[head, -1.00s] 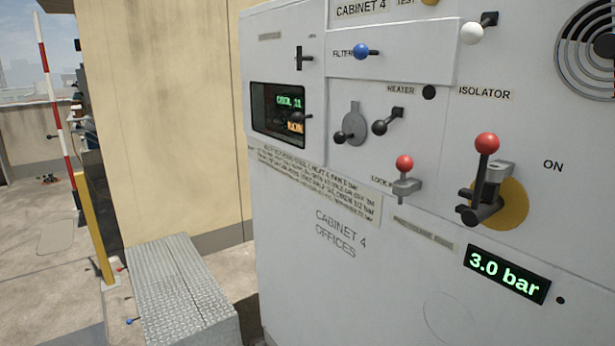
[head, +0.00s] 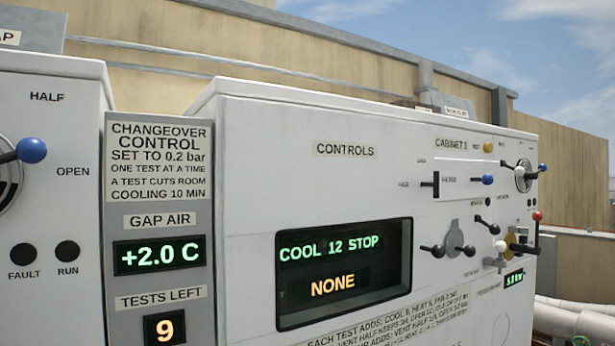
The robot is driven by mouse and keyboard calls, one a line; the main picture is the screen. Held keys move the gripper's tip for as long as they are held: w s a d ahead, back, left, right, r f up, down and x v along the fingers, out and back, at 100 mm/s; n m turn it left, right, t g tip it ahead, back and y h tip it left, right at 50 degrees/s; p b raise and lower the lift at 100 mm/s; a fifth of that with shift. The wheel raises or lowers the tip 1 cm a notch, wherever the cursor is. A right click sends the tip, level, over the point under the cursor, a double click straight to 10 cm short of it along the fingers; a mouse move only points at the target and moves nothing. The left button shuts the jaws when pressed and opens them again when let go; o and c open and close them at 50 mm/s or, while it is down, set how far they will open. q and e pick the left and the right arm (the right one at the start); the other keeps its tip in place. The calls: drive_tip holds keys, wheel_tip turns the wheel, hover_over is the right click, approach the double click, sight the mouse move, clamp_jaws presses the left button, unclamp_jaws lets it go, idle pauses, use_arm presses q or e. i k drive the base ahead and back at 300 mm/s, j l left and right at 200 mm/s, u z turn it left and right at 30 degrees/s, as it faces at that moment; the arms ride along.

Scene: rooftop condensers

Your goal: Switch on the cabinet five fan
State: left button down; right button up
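Cabinet five (head: 240,130), a pale grey box labelled CONTROLS and CABINET 5, fills the middle and right. Its display (head: 342,270) reads COOL 12 STOP and NONE. To its right are a black slider handle (head: 433,184), a blue-knobbed lever (head: 487,180), a yellow knob (head: 488,147), a white-knobbed lever (head: 501,247), several black-knobbed levers (head: 437,251) and a red-knobbed lever (head: 537,216). Their small labels are mostly unreadable, so I cannot tell which is the fan switch. Neither gripper is in view.
A changeover control panel (head: 158,200) shows +2.0 C and TESTS LEFT 9. Left of it, another cabinet (head: 50,190) has a blue-knobbed lever (head: 31,150). A tan wall (head: 330,60) runs behind. Pipes (head: 570,318) lie beyond the right end.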

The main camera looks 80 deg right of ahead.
sight(519, 171)
drive_tip(key=z, duration=3.8)
drive_tip(key=i+z, duration=0.75)
drive_tip(key=i, duration=0.15)
drive_tip(key=i+j+z, duration=0.35)
drive_tip(key=i+l, duration=0.1)
